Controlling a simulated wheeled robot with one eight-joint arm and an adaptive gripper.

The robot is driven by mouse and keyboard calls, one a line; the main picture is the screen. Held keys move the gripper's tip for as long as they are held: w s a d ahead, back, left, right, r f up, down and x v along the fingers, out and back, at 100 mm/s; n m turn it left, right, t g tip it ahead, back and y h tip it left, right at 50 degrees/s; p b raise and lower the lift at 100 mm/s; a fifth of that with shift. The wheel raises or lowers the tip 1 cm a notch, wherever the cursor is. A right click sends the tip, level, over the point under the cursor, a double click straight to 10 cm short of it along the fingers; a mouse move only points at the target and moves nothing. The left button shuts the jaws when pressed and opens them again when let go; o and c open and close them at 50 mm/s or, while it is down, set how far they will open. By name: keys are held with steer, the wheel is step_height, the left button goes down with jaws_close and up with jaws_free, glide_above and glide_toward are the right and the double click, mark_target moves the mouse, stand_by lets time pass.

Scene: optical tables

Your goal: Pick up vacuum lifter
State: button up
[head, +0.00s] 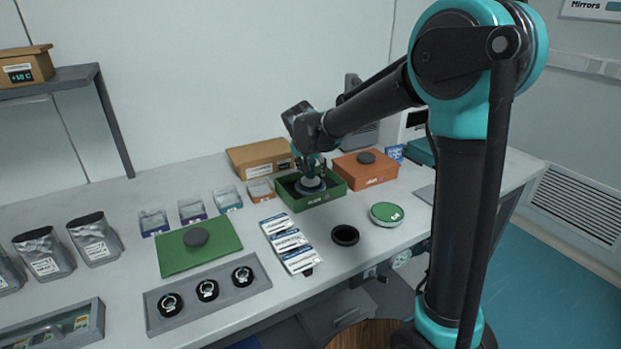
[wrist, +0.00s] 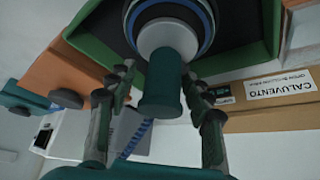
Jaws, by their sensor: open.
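The vacuum lifter (wrist: 164,88), with a dark teal handle, a pale collar and a wide blue-edged disc, sits in the green open box (head: 322,199). In the head view the lifter (head: 310,185) is partly hidden by my gripper (head: 312,168), which is above the box. In the wrist view my gripper (wrist: 160,82) is open, with its fingers on both sides of the handle. Gaps show between fingers and handle, so they look apart from it.
A cardboard box (head: 259,157) stands behind the green box, and an orange box (head: 364,170) with a dark knob stands close on its right. In front are label packs (head: 289,244), a black ring (head: 345,235) and a green-topped disc (head: 387,214).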

steer(key=shift+c, duration=0.3)
jaws_close()
steer(key=shift+r, duration=0.1)
